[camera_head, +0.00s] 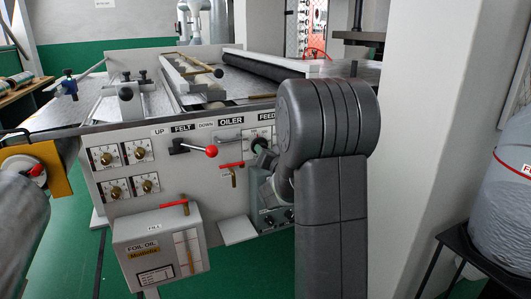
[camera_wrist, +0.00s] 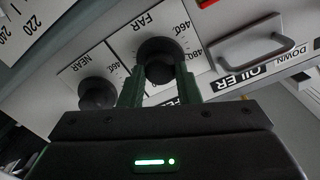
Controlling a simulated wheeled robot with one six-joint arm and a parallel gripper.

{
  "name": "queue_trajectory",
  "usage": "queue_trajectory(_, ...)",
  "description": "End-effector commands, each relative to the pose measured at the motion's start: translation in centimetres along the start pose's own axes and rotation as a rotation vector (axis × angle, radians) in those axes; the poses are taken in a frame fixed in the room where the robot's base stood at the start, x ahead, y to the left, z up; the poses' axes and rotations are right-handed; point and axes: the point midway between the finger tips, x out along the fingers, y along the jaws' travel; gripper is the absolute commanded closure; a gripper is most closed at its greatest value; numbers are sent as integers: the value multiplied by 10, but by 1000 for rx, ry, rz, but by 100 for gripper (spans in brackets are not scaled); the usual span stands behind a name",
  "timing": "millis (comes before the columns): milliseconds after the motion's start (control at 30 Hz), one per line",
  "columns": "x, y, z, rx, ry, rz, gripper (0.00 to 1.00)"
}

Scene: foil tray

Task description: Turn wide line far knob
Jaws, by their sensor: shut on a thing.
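The black far knob (camera_wrist: 161,57) sits on a white dial plate marked FAR and 460 in the wrist view. My gripper (camera_wrist: 160,78) has its two green fingers on either side of this knob and is shut on it. The lower part of the knob is hidden between the fingers. The black near knob (camera_wrist: 97,93) is beside it to the left, on a plate marked NEAR. In the head view my gripper (camera_head: 264,158) is at the panel below the FEED label, mostly hidden by my grey arm.
A grey handle (camera_wrist: 252,48) and the OILER label are close to the right of the knob in the wrist view. In the head view, a red-ball lever (camera_head: 211,151), a red-handled valve (camera_head: 232,166) and the foil oil box (camera_head: 160,249) stand left of my gripper.

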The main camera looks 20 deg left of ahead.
Motion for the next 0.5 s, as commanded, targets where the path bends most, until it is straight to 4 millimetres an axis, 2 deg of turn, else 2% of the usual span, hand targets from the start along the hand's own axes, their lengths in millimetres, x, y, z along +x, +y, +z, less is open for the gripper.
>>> queue_trajectory(467,0,0,0,12,0,0,93)
queue_trajectory(500,0,0,0,12,0,0,62)
